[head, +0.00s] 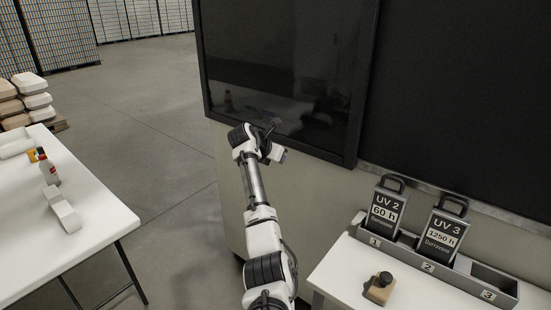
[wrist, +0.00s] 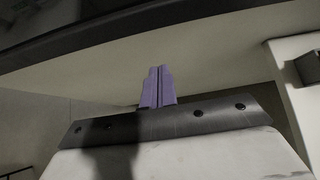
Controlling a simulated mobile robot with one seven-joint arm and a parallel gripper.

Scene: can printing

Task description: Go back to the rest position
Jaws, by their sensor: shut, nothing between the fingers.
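My arm reaches forward from the bottom of the head view. Its end, my gripper (head: 272,127), is up in front of the dark glass panel (head: 285,65). Whether it touches the panel cannot be told. In the wrist view the two purple fingers (wrist: 157,87) lie together, shut, with nothing between them. A pale surface is behind them.
At right, a white table (head: 345,270) bears a grey rack (head: 462,266): UV 2 (head: 387,208) in slot 1, UV 3 (head: 442,235) in slot 2, slot 3 empty. A black-knobbed block (head: 381,289) lies in front. Another white table (head: 90,235) stands left; open floor lies between.

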